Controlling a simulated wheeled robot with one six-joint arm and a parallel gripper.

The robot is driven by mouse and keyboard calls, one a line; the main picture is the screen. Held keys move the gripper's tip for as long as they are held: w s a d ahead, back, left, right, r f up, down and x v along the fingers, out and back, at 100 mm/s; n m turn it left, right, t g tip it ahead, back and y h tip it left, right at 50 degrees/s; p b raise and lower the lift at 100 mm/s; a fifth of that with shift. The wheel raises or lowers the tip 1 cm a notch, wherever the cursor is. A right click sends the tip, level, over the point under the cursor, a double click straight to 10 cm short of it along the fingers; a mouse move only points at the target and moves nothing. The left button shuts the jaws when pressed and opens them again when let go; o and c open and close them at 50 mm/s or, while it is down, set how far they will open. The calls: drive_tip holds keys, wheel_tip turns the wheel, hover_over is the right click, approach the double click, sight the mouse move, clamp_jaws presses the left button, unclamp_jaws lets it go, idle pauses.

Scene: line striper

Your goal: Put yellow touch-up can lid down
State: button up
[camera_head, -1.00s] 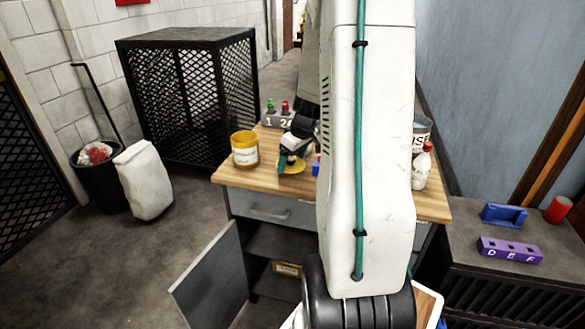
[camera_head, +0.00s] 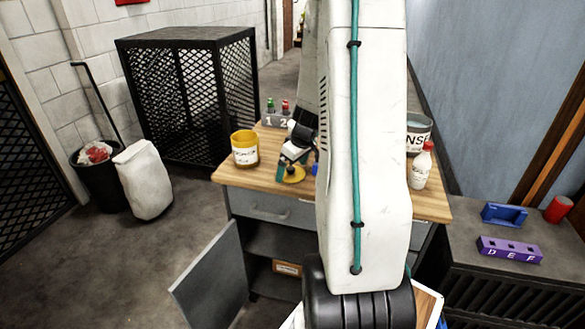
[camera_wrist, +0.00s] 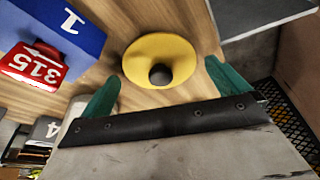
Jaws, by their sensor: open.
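The yellow lid (camera_wrist: 160,50) with a dark round knob lies flat on the wooden bench top in the wrist view. It also shows in the head view (camera_head: 294,177). My gripper (camera_wrist: 163,80) is open, with its green fingers apart on either side of the lid's near edge and not touching the knob. In the head view my gripper (camera_head: 287,172) is low over the bench by the lid. The yellow can (camera_head: 245,150) stands upright and open-topped on the bench, left of the lid.
A white bottle (camera_head: 420,168) and a RINSE tub (camera_head: 418,135) stand at the bench's right. A cabinet door (camera_head: 212,280) hangs open below.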

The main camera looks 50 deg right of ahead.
drive_tip(key=v, duration=1.1)
drive_tip(key=w+a+r, duration=0.1)
drive_tip(key=a+r, duration=0.4)
drive_tip(key=a, duration=0.5)
drive_tip(key=s+a+r+g, duration=0.1)
drive_tip(key=a+r, duration=0.1)
drive_tip(key=a, duration=0.4)
drive_tip(key=s+a+r, duration=0.2)
drive_tip(key=a, duration=0.4)
drive_tip(key=s+a+r+g, duration=0.1)
drive_tip(key=s+a, duration=1.1)
drive_tip(key=s, duration=0.1)
drive_tip(key=shift+s+a+r, duration=0.2)
drive_tip(key=shift+s+a, duration=0.05)
drive_tip(key=shift+s, duration=0.05)
